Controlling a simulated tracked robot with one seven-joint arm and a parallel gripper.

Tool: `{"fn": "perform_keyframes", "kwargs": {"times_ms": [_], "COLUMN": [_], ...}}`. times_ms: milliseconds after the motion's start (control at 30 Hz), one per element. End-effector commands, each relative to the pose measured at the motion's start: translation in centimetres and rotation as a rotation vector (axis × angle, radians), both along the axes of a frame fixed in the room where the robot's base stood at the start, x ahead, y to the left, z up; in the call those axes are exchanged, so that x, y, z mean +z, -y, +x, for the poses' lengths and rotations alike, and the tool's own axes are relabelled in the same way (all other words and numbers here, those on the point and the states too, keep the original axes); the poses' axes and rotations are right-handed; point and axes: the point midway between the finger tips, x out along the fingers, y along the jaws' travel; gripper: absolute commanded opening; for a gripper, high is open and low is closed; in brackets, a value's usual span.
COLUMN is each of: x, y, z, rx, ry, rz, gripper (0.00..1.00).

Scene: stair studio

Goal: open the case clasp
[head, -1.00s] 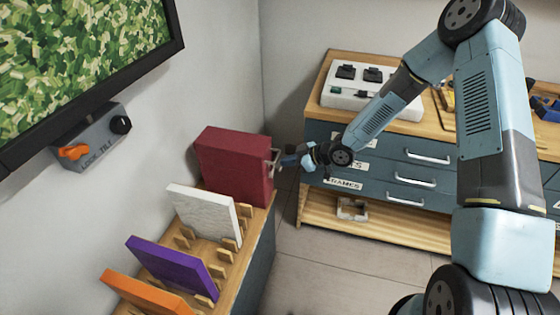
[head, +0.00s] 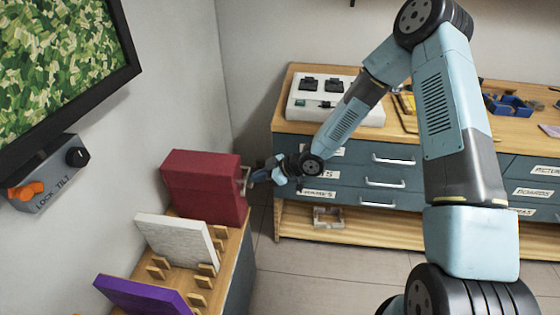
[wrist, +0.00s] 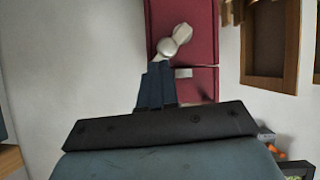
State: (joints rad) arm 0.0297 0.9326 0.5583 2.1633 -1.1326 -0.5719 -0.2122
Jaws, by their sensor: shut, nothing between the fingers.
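The case is a dark red box (head: 203,190) at the end of the wooden rack in the head view. It fills the upper middle of the wrist view (wrist: 187,20), where a seam crosses it. Pale metal hardware, seemingly the clasp (head: 246,180), stands out from its right side. In the wrist view a rounded pale metal lever (wrist: 174,42) lies just beyond my fingertips, and a small pale plate (wrist: 183,73) sits near the seam. My gripper (head: 258,176) is shut and empty, close beside the hardware. I cannot tell whether it touches the lever.
A white panel (head: 178,240) and a purple panel (head: 145,298) stand in the rack in front of the case. A wall control box (head: 48,172) is at left. A drawer bench (head: 400,150) stands behind my arm. Floor between is clear.

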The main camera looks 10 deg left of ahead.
Motion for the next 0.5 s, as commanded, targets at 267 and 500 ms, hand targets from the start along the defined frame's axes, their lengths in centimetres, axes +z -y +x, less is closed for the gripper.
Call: {"fn": "perform_keyframes", "kwargs": {"times_ms": [267, 500], "x": [3.5, 5.6], "y": [3.3, 6.9], "z": [1.7, 2.4], "rx": [-0.014, -0.017], "ry": [0.015, 0.016], "rz": [0.003, 0.004], "gripper": [0.0, 0.0]}}
